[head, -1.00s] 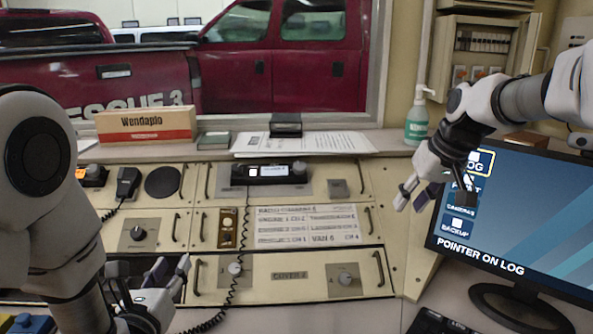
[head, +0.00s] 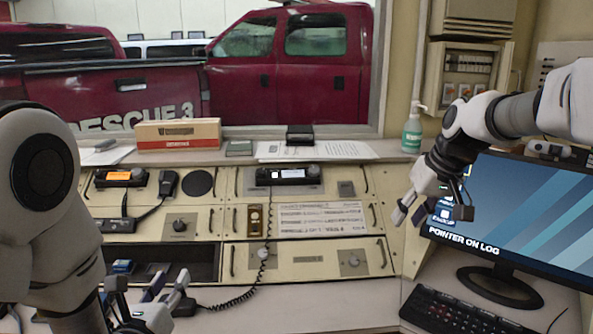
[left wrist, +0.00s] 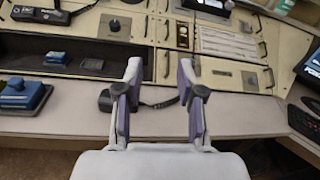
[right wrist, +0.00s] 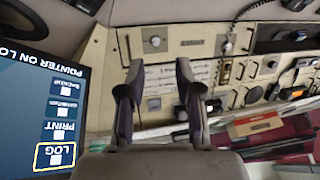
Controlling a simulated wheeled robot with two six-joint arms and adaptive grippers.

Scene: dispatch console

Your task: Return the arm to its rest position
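My left gripper (head: 152,302) is low at the left of the head view, over the desk in front of the console. In the left wrist view (left wrist: 160,80) its two fingers stand apart with nothing between them. My right gripper (head: 430,212) hangs in front of the left edge of the monitor (head: 520,215). In the right wrist view (right wrist: 158,78) its fingers are apart and empty. The monitor reads "POINTER ON LOG". The right wrist view shows its LOG button outlined in yellow; in the head view the gripper hides part of the button column.
A black handset (left wrist: 105,100) with a cord lies on the desk near the left gripper. A keyboard (head: 455,315) is below the monitor. A green-labelled pump bottle (head: 412,130) and a cardboard box (head: 179,134) stand on the ledge. The desk's front middle is mostly clear.

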